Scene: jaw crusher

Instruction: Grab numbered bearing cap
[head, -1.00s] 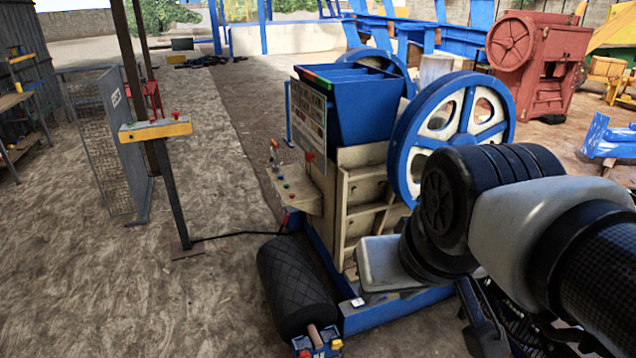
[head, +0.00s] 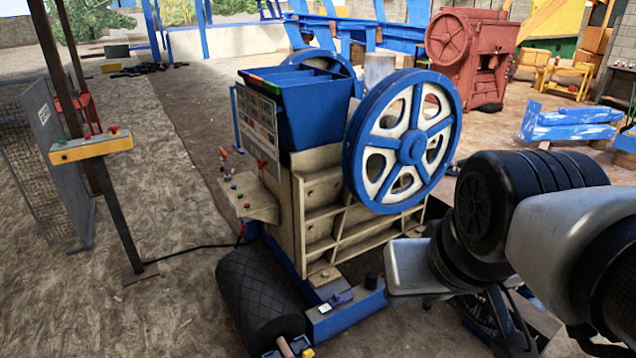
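I cannot make out a numbered bearing cap, as no number is readable on any part. The blue and cream jaw crusher (head: 300,115) stands in the middle of the head view. Its near blue flywheel (head: 412,147) has a round blue hub. My arm comes in from the right, just right of this beam, and ends in a grey block and dark parts. No fingertips can be told apart there, so I cannot see whether my gripper is open or shut.
A black roller (head: 260,300) lies at the crusher's front left. A yellow control box (head: 90,147) stands on a post at left, with a cable along the ground. A red machine (head: 468,55) and blue metal parts (head: 570,122) are at back right. Sandy ground at left is open.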

